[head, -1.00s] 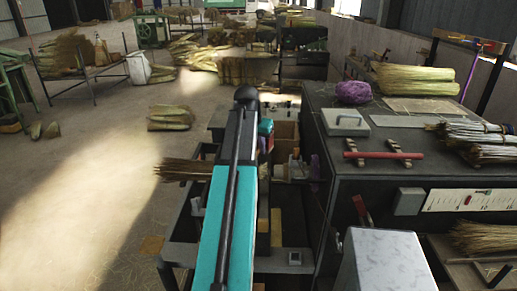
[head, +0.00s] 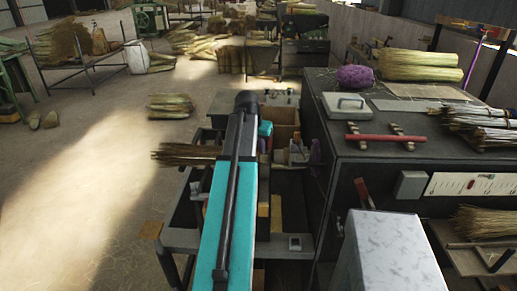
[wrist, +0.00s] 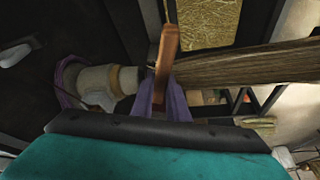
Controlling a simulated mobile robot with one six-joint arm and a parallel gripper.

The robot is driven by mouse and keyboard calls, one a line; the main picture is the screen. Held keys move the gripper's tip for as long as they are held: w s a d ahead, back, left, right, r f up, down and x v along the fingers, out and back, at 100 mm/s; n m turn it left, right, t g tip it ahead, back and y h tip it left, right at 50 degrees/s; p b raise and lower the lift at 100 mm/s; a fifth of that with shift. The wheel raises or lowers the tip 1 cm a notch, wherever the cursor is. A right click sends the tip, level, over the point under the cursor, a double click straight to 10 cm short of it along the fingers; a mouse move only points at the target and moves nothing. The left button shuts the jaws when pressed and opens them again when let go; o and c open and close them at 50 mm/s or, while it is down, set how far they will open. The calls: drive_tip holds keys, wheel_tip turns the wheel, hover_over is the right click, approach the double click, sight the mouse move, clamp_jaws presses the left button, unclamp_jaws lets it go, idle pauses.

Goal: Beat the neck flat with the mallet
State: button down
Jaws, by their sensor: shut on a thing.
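In the wrist view my gripper (wrist: 163,102) has its purple fingers shut on a narrow orange-brown wooden piece (wrist: 168,42). It looks like the mallet; I cannot make out its head. The wooden piece crosses in front of the broom's neck end, beside a pale round holder (wrist: 96,84); I cannot tell whether they touch. The broom bundle (wrist: 245,64) lies level and runs to the right. In the head view the bundle (head: 186,154) sticks out left of my arm, which hides its neck and my gripper. The pale holder (head: 298,157) shows right of my arm.
A purple twine loop (wrist: 62,82) lies by the holder. A dark bench (head: 420,160) on the right carries a purple ball (head: 355,77), a grey lidded box (head: 348,105) and a red bar (head: 385,138). A grey metal box (head: 388,255) stands close in front. The floor at left is open.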

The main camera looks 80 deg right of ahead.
wheel_tip(320, 180, up, 2)
drive_tip(key=shift+r+p, duration=0.2)
drive_tip(key=shift+p, duration=0.4)
